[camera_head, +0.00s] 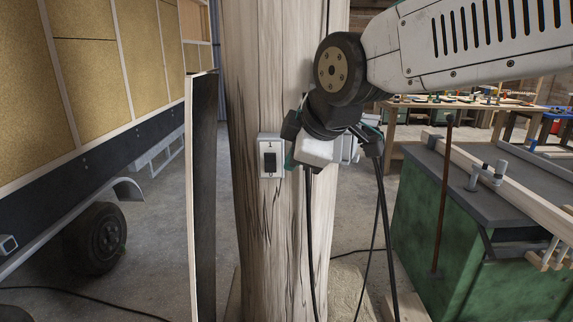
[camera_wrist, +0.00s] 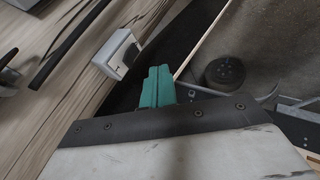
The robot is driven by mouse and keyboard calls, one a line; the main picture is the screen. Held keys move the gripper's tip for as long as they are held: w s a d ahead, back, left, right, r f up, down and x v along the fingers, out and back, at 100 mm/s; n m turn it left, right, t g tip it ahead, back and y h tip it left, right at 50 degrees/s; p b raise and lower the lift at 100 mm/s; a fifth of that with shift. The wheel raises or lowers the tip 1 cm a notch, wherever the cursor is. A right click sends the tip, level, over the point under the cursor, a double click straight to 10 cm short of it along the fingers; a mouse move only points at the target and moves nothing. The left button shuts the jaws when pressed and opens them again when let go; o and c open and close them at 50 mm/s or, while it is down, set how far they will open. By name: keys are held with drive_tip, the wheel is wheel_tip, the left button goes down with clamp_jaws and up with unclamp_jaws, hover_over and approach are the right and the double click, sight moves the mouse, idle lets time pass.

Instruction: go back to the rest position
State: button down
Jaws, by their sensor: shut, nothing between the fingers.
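My gripper (camera_head: 290,163) is at the wooden post (camera_head: 262,240), just right of a white switch box with a dark rocker (camera_head: 269,159). Its teal fingers (camera_wrist: 157,86) are together with nothing between them. In the wrist view the switch box (camera_wrist: 117,52) lies just left of the fingertips; I cannot tell whether they touch it. My arm reaches in from the upper right, and its wrist hides part of the post.
Another box (camera_head: 350,148) with dark cables (camera_head: 385,220) hanging down is right of my wrist. A green workbench (camera_head: 430,215) stands at the right, and a dark narrow panel (camera_head: 203,200) left of the post. A trailer with a wheel (camera_head: 95,238) is at the left.

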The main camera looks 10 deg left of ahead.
drive_tip(key=shift+s+d+r, duration=0.1)
drive_tip(key=shift+s, duration=0.05)
drive_tip(key=s+d+f+m+g+h, duration=0.1)
drive_tip(key=s+d+f+m, duration=0.3)
drive_tip(key=d, duration=0.6)
drive_tip(key=s+d+f+m+g+h, duration=0.2)
drive_tip(key=s+d+f+m, duration=0.2)
drive_tip(key=s+d+m, duration=0.4)
drive_tip(key=s+d+f+m+g+h, duration=0.2)
drive_tip(key=s+d+f+m, duration=0.2)
drive_tip(key=s+d+m, duration=0.3)
drive_tip(key=s+d, duration=0.3)
drive_tip(key=d, duration=0.3)
